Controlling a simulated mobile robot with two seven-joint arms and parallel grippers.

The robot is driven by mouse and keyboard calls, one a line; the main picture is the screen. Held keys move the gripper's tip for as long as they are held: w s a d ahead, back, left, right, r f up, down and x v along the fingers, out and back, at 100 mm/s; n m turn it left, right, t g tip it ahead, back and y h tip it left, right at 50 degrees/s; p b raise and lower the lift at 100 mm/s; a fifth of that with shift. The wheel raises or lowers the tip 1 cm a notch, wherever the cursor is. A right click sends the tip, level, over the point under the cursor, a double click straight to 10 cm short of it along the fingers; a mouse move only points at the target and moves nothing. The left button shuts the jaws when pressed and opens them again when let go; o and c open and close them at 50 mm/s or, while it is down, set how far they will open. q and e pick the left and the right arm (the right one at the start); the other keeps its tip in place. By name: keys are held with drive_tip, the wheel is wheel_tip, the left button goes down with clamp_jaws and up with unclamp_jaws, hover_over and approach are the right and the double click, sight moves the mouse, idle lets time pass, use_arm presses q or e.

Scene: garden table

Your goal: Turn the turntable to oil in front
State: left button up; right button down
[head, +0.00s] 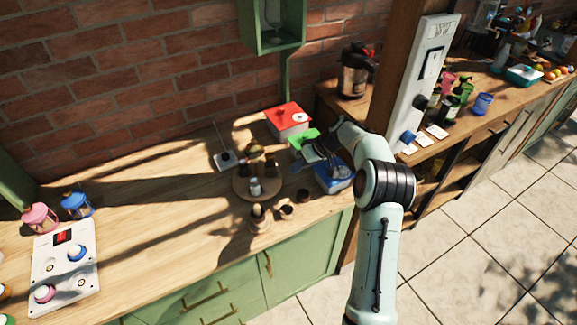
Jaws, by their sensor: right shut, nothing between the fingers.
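The turntable (240,188) is a round wooden disc on the counter near the middle of the head view. Several small containers stand on it. A pale grey-white one (255,187) is at its front, and darker brownish ones (271,166) are behind and beside it. They are too small for me to tell which is the oil. My right gripper (303,154) is to the right of the turntable, above the counter, shut and empty. It looks apart from the turntable's containers. My arm and hand partly cover the things beneath. My left gripper is not in view.
A wooden bottle-like piece (258,217) and two small dark cups (286,211) stand before the turntable. A blue box (334,180), a green item (304,138) and a red-lidded box (289,121) are right and behind. A small device (225,160) stands behind left.

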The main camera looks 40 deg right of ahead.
sight(273, 191)
drive_tip(key=p+x, duration=0.1)
drive_tip(key=x, duration=0.6)
drive_tip(key=shift+w+a+f, duration=0.2)
drive_tip(key=shift+w, duration=0.05)
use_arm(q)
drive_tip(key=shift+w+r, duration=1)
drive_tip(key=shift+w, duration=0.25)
use_arm(e)
drive_tip(key=shift+w+a+f, duration=0.1)
drive_tip(key=shift+w+a, duration=0.1)
drive_tip(key=shift+a, duration=0.75)
drive_tip(key=shift+w+a+f, duration=0.1)
drive_tip(key=shift+w+a, duration=0.1)
drive_tip(key=shift+a, duration=0.8)
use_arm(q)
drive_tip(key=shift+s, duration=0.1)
use_arm(e)
drive_tip(key=shift+s+a+f+b, duration=0.1)
drive_tip(key=shift+a+b, duration=0.05)
drive_tip(key=shift+b, duration=0.15)
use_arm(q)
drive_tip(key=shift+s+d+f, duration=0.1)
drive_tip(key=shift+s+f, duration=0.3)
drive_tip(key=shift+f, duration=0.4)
use_arm(e)
drive_tip(key=shift+m, duration=0.3)
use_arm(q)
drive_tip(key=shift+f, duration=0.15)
